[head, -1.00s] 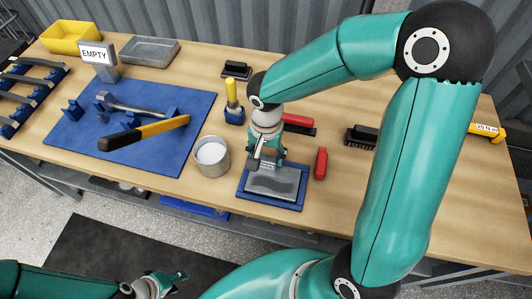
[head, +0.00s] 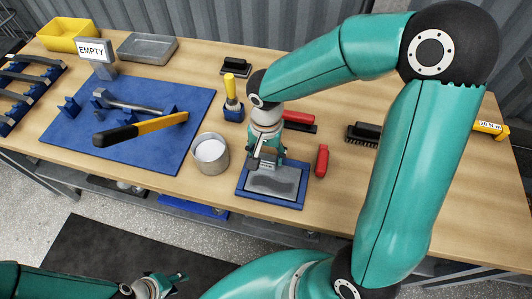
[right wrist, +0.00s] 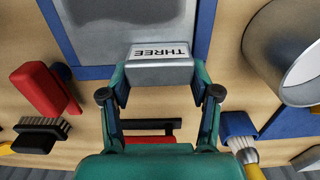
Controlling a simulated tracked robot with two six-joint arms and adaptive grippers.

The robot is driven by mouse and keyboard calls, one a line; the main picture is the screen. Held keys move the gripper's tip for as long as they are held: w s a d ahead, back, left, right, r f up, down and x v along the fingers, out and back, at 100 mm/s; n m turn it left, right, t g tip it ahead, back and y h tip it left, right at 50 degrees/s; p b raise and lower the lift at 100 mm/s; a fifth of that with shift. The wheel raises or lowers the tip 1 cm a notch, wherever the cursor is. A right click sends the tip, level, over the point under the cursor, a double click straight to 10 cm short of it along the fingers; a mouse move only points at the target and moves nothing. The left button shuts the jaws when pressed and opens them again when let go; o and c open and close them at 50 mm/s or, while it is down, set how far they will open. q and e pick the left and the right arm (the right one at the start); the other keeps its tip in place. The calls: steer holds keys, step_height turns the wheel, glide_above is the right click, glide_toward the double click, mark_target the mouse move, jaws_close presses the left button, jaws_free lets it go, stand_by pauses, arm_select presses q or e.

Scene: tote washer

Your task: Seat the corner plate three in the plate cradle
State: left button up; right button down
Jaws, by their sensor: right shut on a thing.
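The corner plate three is a flat grey plate (head: 272,181) with a raised grip block marked THREE, whose label (right wrist: 160,50) shows in the right wrist view. My right gripper (head: 266,160) is shut on this block. The plate lies within the blue rim of the plate cradle (head: 270,203) in the head view, looking level and low. Whether it rests fully on the cradle floor I cannot tell. In the right wrist view the fingers hide part of the near cradle edge. My left gripper (head: 165,283) is low at the bottom left, away from the bench; its jaw opening is unclear.
A metal cup (head: 211,154) stands left of the cradle and a red-handled tool (head: 321,160) lies right of it. A yellow-handled brush (head: 232,95) stands behind in a blue holder.

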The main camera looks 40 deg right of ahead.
stand_by(0.5)
steer(key=shift+f+b, duration=0.2)
steer(key=shift+b, duration=0.15)
jaws_free()
stand_by(0.3)
steer(key=shift+r, duration=0.1)
stand_by(0.4)
steer(key=shift+r+p, duration=3.1)
steer(key=shift+r, duration=1.35)
